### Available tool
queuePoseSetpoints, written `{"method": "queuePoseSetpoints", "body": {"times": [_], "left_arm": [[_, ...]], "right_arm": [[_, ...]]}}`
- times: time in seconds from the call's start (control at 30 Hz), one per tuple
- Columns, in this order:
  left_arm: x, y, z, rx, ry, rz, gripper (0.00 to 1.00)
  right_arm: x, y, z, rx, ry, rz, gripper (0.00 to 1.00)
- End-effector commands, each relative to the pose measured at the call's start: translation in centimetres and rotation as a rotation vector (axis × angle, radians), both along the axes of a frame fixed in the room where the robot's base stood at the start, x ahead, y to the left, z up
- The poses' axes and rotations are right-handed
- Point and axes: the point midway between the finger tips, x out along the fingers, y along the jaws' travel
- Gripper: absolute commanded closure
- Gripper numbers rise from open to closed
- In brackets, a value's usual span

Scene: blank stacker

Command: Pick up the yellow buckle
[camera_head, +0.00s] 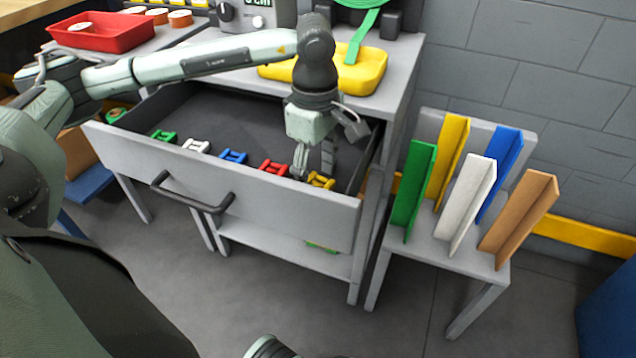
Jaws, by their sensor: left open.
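The yellow buckle (320,181) lies at the right end of a row of buckles along the front of the open drawer (235,207). My left gripper (314,166) points down into the drawer, just above and beside the yellow buckle's left end. Its fingers are open and partly hide that end; I cannot tell whether they touch it. To the left in the row lie a red buckle (274,167), a blue buckle (233,157), a white buckle (196,146) and a green buckle (163,136). My right gripper is not clearly in view.
The drawer's front panel and side walls surround the buckles. A yellow case (362,72) sits on the tabletop behind my left arm. Upright coloured panels, including a green one (413,190), stand on a small grey table (440,245) at right. A red tray (103,33) is at upper left.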

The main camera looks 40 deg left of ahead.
Motion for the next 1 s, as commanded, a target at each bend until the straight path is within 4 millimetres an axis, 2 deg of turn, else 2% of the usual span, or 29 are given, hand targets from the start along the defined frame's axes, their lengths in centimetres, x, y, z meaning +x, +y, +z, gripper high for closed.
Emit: {"method": "queuePoseSetpoints", "body": {"times": [0.17, 0.5, 0.83, 1.0], "left_arm": [[0.0, 0.0, 0.0, 0.000, 0.000, 0.000, 0.39], [0.0, 0.0, 0.0, -0.001, 0.000, 0.000, 0.81], [0.1, 0.0, 0.3, -0.001, -0.001, 0.000, 0.83], [0.1, 0.0, 1.8, -0.002, -0.004, -0.001, 0.83]], "right_arm": [[0.0, 0.0, 0.0, 0.000, -0.001, 0.001, 0.60], [0.0, 0.0, 0.0, 0.000, -0.001, 0.001, 0.60], [0.0, 0.0, 0.0, -0.001, 0.000, 0.001, 0.60], [0.0, 0.0, 0.0, -0.001, 0.001, 0.000, 0.60]]}}
